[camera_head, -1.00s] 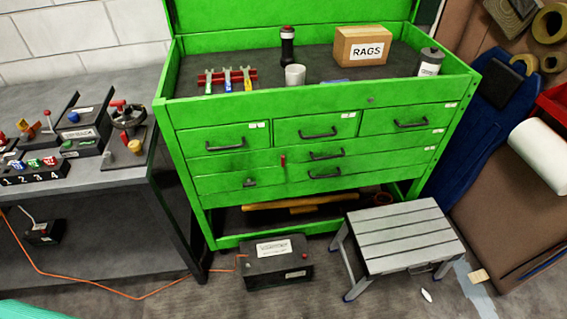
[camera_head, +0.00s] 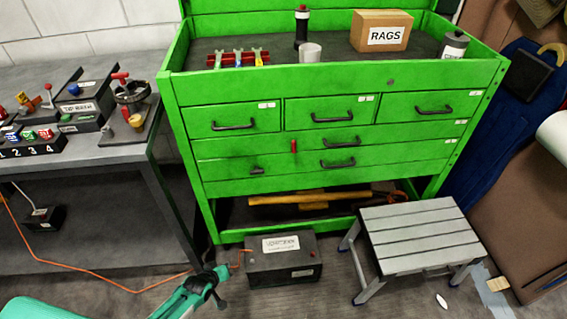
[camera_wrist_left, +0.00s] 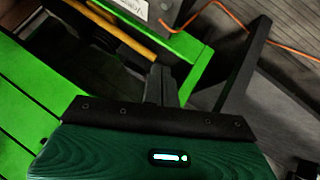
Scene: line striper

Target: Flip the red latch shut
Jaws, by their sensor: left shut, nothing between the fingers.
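The red latch (camera_head: 294,146) is a small red lever, upright on the front of the green tool chest (camera_head: 225,187), between the upper wide drawers. My left gripper (camera_head: 219,286) has come in at the bottom of the head view, low and to the left of the latch, well apart from it. Its jaws are shut and empty. In the left wrist view the dark fingers (camera_wrist_left: 160,85) point toward the chest's lower frame and the open space under the drawers; the latch does not show there. My right gripper is not in view.
A black labelled box (camera_head: 283,259) with an orange cord sits on the floor before the chest. A grey step stool (camera_head: 420,236) stands to its right. A grey workbench (camera_head: 90,155) is at left. The chest top holds a RAGS box (camera_head: 382,31), a cup and tools.

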